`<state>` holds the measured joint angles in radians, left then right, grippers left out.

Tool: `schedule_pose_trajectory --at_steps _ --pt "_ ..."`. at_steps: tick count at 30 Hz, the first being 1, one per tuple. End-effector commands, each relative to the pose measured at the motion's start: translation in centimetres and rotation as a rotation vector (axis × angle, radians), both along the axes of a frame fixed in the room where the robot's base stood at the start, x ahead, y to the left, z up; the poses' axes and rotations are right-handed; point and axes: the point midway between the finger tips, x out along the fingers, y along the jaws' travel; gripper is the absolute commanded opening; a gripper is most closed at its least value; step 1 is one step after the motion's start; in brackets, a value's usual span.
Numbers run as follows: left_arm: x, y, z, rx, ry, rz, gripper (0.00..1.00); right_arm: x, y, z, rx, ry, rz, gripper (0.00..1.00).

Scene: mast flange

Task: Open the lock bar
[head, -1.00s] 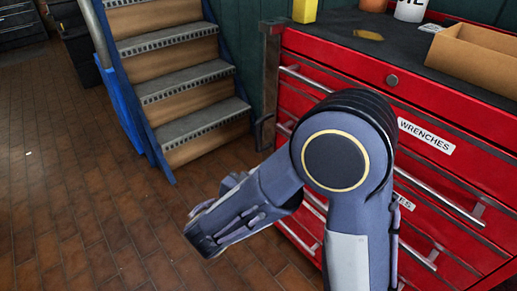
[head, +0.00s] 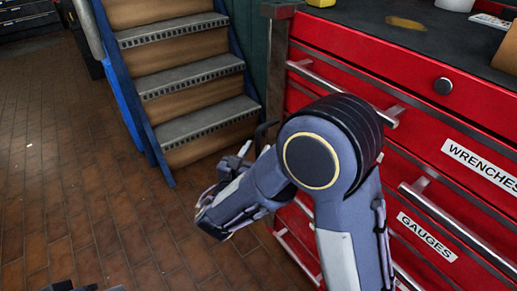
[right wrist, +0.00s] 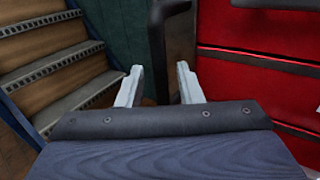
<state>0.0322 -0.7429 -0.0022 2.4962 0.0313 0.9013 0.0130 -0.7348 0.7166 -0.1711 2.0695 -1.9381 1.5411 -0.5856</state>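The lock bar (head: 278,70) is a grey upright strip along the left front edge of the red tool chest. A dark handle (head: 261,132) sticks out from its left side, partly hidden by my right arm. In the right wrist view the handle (right wrist: 157,50) stands upright in front of the bar (right wrist: 179,42). My right gripper (right wrist: 159,68) is open and empty. Its two pale fingers point towards the handle, which appears between them; I cannot tell the remaining depth or any contact. A dark sliver at the head view's bottom left may be my left gripper (head: 85,287).
The red tool chest (head: 410,160) has shut drawers with protruding handles, labelled WRENCHES and GAUGES. Stairs (head: 185,80) with a blue side rail stand left of it, before a green wall. The brown tiled floor (head: 90,210) is clear at left.

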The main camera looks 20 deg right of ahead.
Motion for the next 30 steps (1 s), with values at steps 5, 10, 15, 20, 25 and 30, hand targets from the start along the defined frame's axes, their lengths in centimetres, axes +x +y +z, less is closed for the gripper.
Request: schedule_pose_trajectory --at_steps 5,10,15,20,25,30 --pt "-0.01 0.0 -0.49 0.0 0.0 0.0 0.36 1.25 -0.95 -0.02 0.001 -0.001 -0.001 0.33" --pt "0.0 -0.01 -0.47 0.0 0.0 0.0 0.36 1.45 -1.05 0.05 0.0 0.0 0.001 0.33" --pt "-0.01 -0.01 -0.46 0.0 0.0 0.0 0.36 1.42 -1.04 0.04 0.0 0.0 0.001 0.26" --pt "-0.01 -0.01 -0.46 0.0 0.0 0.0 0.36 1.4 -1.04 0.03 0.0 0.0 0.001 0.05" --pt "0.0 0.0 -0.46 0.0 0.0 0.0 0.36 1.4 -1.04 0.02 0.0 0.0 0.001 0.0" --pt "0.0 0.0 -0.43 0.0 0.0 0.0 0.36 1.4 -0.99 0.02 0.0 0.0 0.0 0.0"
